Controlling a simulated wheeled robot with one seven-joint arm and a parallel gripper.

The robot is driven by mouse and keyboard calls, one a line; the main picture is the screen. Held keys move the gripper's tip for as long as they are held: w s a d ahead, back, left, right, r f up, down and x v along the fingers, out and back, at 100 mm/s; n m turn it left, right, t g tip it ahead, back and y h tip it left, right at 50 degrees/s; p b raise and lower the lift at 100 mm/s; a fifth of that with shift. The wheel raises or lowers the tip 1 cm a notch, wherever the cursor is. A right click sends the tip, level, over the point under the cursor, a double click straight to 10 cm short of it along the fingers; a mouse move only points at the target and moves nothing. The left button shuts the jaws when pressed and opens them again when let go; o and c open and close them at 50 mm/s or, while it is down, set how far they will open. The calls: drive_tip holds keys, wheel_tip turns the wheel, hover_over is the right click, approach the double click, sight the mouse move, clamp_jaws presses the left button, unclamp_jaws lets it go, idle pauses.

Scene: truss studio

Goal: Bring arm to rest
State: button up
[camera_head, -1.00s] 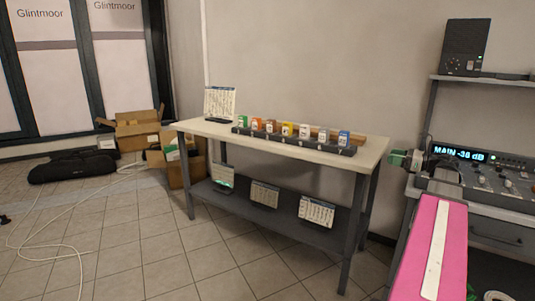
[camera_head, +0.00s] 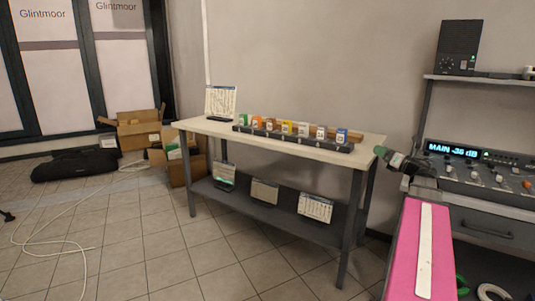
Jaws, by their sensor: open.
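My arm's pink link with a white stripe (camera_head: 420,255) rises from the lower right of the head view. My gripper (camera_head: 387,156), small and dark with green parts, is at its far end. It points left toward the right end of the wooden-topped bench (camera_head: 208,128), and overlaps the bench's edge region in the picture. Its jaws are open and I see nothing held. Whether it is close to the bench in depth I cannot tell.
A dark rack with several coloured packets (camera_head: 290,141) and a standing chart (camera_head: 221,101) are on the bench. Charts stand on its lower shelf (camera_head: 272,213). A mixing console (camera_head: 490,180) is at right, near my arm. Boxes and a black bag (camera_head: 75,165) lie left. Tiled floor is open, with a white cable.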

drive_tip(key=w+a+f+m+g+h, duration=0.1)
drive_tip(key=w+a+f+m+h, duration=0.15)
drive_tip(key=f+m+h, duration=1)
drive_tip(key=w+a+f+m+g+h, duration=0.1)
drive_tip(key=a+f+m+h, duration=0.5)
drive_tip(key=m, duration=1.1)
drive_tip(key=s+a+f+m+g+y, duration=0.5)
drive_tip(key=s+a+f+m+g, duration=0.5)
drive_tip(key=s+a+f, duration=0.7)
drive_tip(key=s+f+g, duration=0.3)
drive_tip(key=shift+a+y, duration=0.15)
drive_tip(key=shift+y, duration=0.2)
drive_tip(key=shift+s+f, duration=0.1)
